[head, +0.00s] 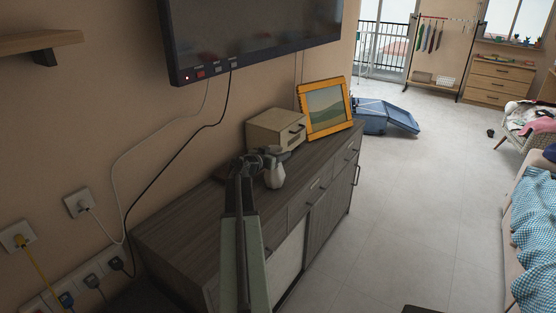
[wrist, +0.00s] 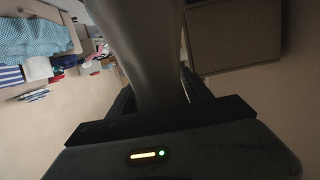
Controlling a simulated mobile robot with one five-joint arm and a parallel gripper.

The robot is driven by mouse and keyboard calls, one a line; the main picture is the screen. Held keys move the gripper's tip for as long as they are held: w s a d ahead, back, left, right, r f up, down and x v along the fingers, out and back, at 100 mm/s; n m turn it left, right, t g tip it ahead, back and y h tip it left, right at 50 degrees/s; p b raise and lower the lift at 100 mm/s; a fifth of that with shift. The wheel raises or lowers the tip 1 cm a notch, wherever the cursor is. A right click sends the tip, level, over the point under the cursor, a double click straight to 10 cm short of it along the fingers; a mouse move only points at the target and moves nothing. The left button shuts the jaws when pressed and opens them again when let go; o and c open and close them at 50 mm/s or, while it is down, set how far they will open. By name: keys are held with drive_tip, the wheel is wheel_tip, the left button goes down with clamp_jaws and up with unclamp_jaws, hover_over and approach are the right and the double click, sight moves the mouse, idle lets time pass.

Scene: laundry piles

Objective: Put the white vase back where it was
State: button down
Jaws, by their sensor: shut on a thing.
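The white vase (head: 275,177) shows in the head view at the front edge of the dark wooden sideboard's top (head: 185,215). It looks about upright, and its upper part is partly hidden by my gripper (head: 272,157). I cannot tell whether its base touches the top or hangs just above it. My gripper is shut on the vase near its neck. In the wrist view the vase (wrist: 150,50) is a shaded grey shape between the two dark fingers of my gripper (wrist: 155,95).
A small cream box (head: 273,130) and an orange-framed picture (head: 325,106) stand behind the vase on the sideboard. A television (head: 250,35) hangs above, with cables running down the wall. The sideboard's near left top is clear. Open floor (head: 410,200) lies to the right.

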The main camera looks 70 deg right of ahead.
drive_tip(key=shift+f, duration=0.35)
drive_tip(key=shift+c, duration=2.2)
unclamp_jaws()
drive_tip(key=shift+r+p, duration=0.3)
drive_tip(key=shift+p, duration=0.1)
drive_tip(key=p+v, duration=0.2)
drive_tip(key=v, duration=1)
drive_tip(key=shift+w+f, duration=0.15)
